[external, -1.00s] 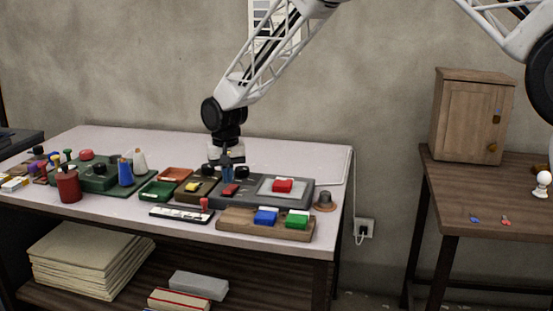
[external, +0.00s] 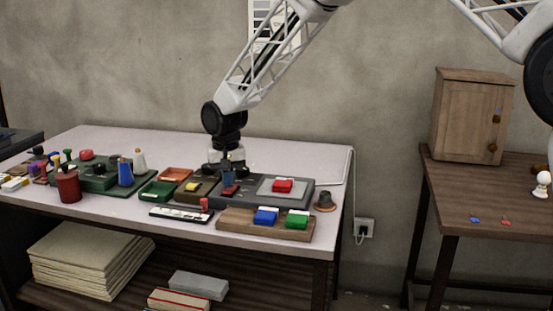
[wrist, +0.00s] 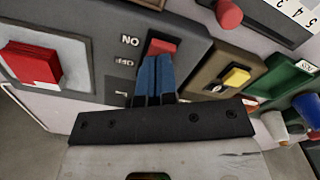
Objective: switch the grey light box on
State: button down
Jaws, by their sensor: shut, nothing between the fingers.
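The grey light box (external: 304,193) lies on the table, with a pale lit-panel area (wrist: 72,50) on top and a red block (external: 283,186) on that panel. A red rocker switch (wrist: 162,46) sits in a dark recess on the box, beside printed ON and OFF labels (wrist: 128,50) seen upside down. My gripper (wrist: 156,62) is shut and empty, its blue fingers pointing down at the switch and covering part of it. It also shows over the box in the external view (external: 228,183). Whether the tips touch the switch I cannot tell.
A brown box with a yellow button (wrist: 236,76) stands close beside the light box. A wooden board (external: 240,225) with blue and green blocks lies in front. A green tray (external: 160,190) and several bottles stand to the left. The table's back right is clear.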

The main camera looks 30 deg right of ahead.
jog(key=shift+f, duration=0.75)
dwell(0.7)
jog(key=shift+r, duration=3.5)
